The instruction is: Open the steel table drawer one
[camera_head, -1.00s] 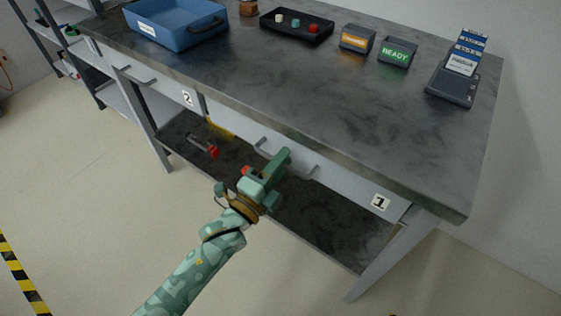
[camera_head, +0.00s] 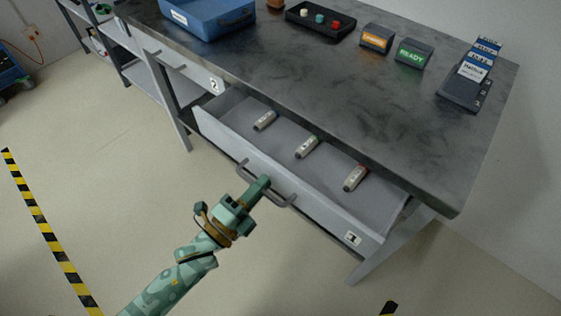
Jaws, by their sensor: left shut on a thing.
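Drawer one (camera_head: 352,238) of the steel table (camera_head: 330,120) is pulled out toward me, with a white label "1" at the right of its front. Three small grey devices with coloured ends (camera_head: 307,147) lie inside it, spaced apart. My left gripper (camera_head: 262,188) is shut on the drawer's bar handle (camera_head: 278,198), near the middle of the bar. Its fingers hide part of the handle. Drawer two (camera_head: 190,70), with its label "2", is shut at the left. My right gripper is not in view.
On the tabletop stand a blue bin (camera_head: 208,15), a black tray (camera_head: 318,20), an orange sign block (camera_head: 376,38), a green "READY" block (camera_head: 413,53) and a dark card holder (camera_head: 465,90). Floor in front is clear, with striped tape (camera_head: 45,225) at the left.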

